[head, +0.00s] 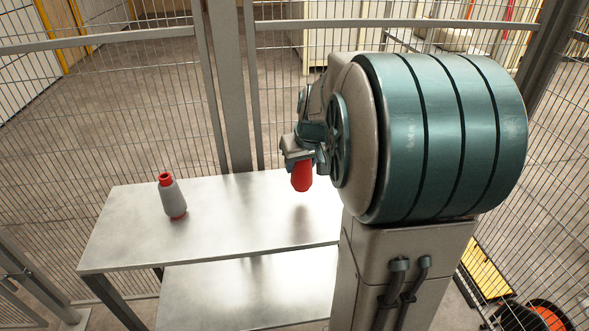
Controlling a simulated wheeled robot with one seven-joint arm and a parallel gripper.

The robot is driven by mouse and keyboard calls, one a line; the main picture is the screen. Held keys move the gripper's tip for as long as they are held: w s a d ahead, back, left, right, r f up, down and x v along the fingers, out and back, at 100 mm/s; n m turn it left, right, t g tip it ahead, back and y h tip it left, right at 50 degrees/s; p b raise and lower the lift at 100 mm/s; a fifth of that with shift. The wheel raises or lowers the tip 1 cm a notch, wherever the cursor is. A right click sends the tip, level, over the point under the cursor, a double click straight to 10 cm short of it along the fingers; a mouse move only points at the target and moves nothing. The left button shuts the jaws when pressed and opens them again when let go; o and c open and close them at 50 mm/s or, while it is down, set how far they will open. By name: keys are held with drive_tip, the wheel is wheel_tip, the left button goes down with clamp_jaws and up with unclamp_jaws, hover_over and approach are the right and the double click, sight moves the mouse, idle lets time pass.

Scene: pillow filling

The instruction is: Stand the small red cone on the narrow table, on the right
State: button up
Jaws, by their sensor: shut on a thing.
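A small red cone (302,178) hangs from my gripper (300,158), which is shut on its upper part. The cone is above the right part of the narrow table (245,215), and a soft shadow lies on the top below it. A gap seems to show between the cone and the tabletop. The cone's upper end is hidden by my gripper. My arm hides the right end of the table.
A grey and red bottle-like spool (173,197) stands upright on the left part of the table. A lower metal shelf (245,290) sits below in front. Wire mesh fencing with a thick post (230,85) runs close behind the table. The tabletop's middle is clear.

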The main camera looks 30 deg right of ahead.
sight(301, 175)
drive_tip(key=shift+f, duration=1.95)
drive_tip(key=shift+f, duration=0.2)
drive_tip(key=o, duration=1)
drive_tip(key=shift+r, duration=0.1)
